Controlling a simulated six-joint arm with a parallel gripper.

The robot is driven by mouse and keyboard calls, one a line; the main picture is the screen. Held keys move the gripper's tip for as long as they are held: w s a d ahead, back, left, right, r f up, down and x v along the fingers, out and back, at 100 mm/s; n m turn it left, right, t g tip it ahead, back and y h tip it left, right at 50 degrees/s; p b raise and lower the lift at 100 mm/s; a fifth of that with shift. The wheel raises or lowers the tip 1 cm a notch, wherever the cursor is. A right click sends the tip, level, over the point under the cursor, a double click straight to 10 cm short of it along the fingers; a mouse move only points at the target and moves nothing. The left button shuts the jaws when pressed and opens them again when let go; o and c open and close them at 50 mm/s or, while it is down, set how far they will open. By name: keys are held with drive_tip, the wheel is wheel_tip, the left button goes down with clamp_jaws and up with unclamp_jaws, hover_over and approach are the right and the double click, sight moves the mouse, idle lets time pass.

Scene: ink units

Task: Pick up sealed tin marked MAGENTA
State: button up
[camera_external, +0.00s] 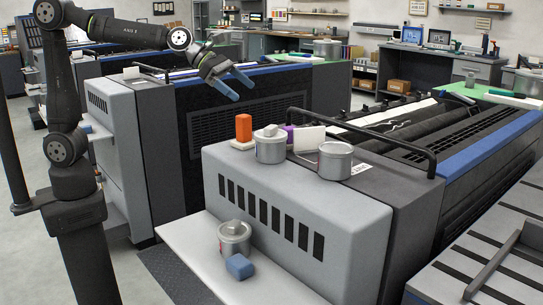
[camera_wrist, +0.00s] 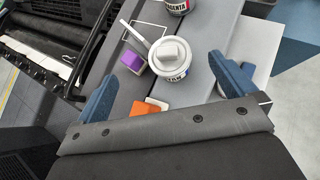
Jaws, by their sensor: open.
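The tin marked MAGENTA (camera_wrist: 179,6) is at the top edge of the wrist view, partly cut off. By its place, it is the grey lidded tin (camera_external: 335,161) on top of the press unit in the external view. A second tin (camera_wrist: 172,62), whose label seems to read CYAN, carries a white block on its lid. It also shows in the external view (camera_external: 270,149), left of the first tin. My gripper (camera_external: 245,91) is open and empty, its blue fingers in the air above and left of these tins. No tin is between the fingers.
An orange block (camera_external: 243,127) on a white piece and a purple block (camera_wrist: 132,62) stand by the second tin. A black rail (camera_external: 400,141) rises behind the tins.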

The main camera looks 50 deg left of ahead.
sight(336, 154)
drive_tip(key=d+m+t, duration=0.2)
drive_tip(key=d+m, duration=0.6)
drive_tip(key=m, duration=0.9)
drive_tip(key=d+m+t, duration=0.2)
drive_tip(key=d+m, duration=0.6)
drive_tip(key=m, duration=0.8)
drive_tip(key=shift+f, duration=4.35)
drive_tip(key=shift+g+h, duration=0.3)
drive_tip(key=shift+h, duration=0.1)
drive_tip(key=x, duration=1)
drive_tip(key=shift+d, duration=0.2)
drive_tip(key=shift+x, duration=3.3)
drive_tip(key=shift+w+a+r, duration=0.1)
drive_tip(key=shift+w+r, duration=0.05)
drive_tip(key=shift+r, duration=0.05)
drive_tip(key=c, duration=1.2)
